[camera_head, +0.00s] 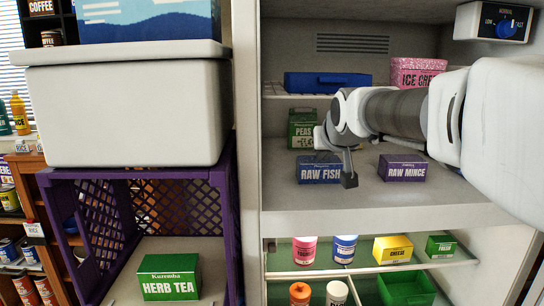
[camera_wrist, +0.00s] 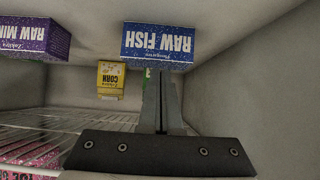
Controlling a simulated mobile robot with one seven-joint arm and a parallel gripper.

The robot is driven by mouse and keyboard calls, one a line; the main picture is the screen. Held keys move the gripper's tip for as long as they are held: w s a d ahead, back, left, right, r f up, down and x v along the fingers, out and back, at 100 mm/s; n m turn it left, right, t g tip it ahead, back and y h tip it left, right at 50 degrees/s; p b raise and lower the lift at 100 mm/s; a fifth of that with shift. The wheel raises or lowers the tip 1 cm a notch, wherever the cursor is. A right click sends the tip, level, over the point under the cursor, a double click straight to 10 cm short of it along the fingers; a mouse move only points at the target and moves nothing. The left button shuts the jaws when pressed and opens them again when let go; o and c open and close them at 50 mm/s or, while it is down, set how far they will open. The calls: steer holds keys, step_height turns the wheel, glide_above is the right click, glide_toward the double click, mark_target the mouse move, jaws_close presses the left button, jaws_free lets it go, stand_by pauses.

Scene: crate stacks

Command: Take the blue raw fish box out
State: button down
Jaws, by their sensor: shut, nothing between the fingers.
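The blue raw fish box (camera_head: 318,170) stands on the fridge's middle shelf, left of centre. Its label faces out. It also shows upside down at the top of the wrist view (camera_wrist: 160,42). My gripper (camera_head: 349,178) is shut and empty, with its fingers pointing down close to the box's right side in the head view. In the wrist view the shut fingers (camera_wrist: 162,85) overlap the box's near edge; I cannot tell whether they touch it. A small part of the box's right end is hidden by the gripper.
A purple raw mince box (camera_head: 402,168) stands right of the fish box. A green peas box (camera_head: 301,130) is behind it. A yellow corn box (camera_wrist: 111,80) shows in the wrist view. A blue tray (camera_head: 327,83) and pink box (camera_head: 416,72) are on the rack above. Fridge walls are close at the left.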

mark_target(319, 169)
steer(key=w, duration=0.6)
steer(key=shift+f+p, duration=0.4)
steer(key=shift+s+f+b, duration=0.1)
steer(key=shift+f+b, duration=0.25)
steer(key=shift+f, duration=0.05)
steer(key=shift+s+f, duration=0.1)
steer(key=shift+f, duration=0.1)
